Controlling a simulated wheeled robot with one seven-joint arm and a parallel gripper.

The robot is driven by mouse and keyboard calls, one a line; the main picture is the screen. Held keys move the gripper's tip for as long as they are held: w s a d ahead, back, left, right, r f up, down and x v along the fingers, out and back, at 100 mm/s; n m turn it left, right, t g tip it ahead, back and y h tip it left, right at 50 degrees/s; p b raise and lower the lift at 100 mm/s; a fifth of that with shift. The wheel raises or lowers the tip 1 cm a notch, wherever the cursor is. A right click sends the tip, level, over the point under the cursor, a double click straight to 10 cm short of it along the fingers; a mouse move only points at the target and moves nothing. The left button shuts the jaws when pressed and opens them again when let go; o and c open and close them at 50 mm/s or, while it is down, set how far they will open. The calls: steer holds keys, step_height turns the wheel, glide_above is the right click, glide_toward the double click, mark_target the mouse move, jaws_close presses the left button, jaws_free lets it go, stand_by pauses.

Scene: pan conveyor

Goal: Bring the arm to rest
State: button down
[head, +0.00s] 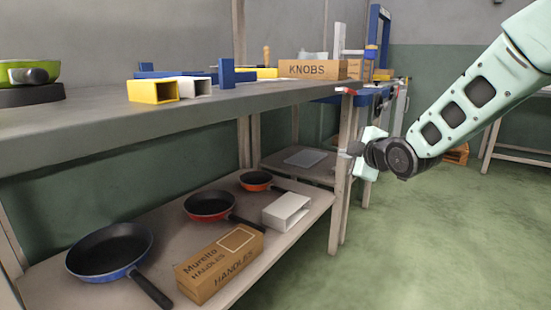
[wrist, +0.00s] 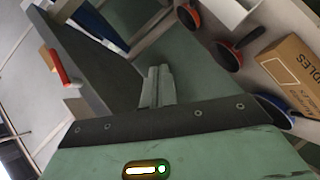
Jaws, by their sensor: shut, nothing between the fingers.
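My arm reaches in from the right of the head view, raised over open floor. My gripper (head: 353,150) is shut and empty at its end, close to the front post of the shelving in the picture. I cannot tell whether it touches the post. In the wrist view my gripper (wrist: 156,86) shows with its fingers together and nothing between them.
The upper shelf (head: 60,132) holds a green pan (head: 40,68), yellow and white tubes and a KNOBS box (head: 312,69). The lower shelf holds a blue pan (head: 108,250), red pans, a white tube and a handles box (head: 222,262).

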steer(key=s+a+f+m+g+h+p, duration=0.1)
steer(key=s+a+m+g+p, duration=0.2)
steer(key=s, duration=0.9)
steer(key=s+a+f+m+g+p, duration=0.1)
steer(key=s+a+m+g+p, duration=0.3)
steer(key=s, duration=0.8)
steer(key=s+d+m+g+h+p, duration=0.25)
steer(key=s+g, duration=0.35)
steer(key=s, duration=1.4)
step_height(320, 180, up, 38)
steer(key=p, duration=3.6)
steer(key=shift+w, duration=0.3)
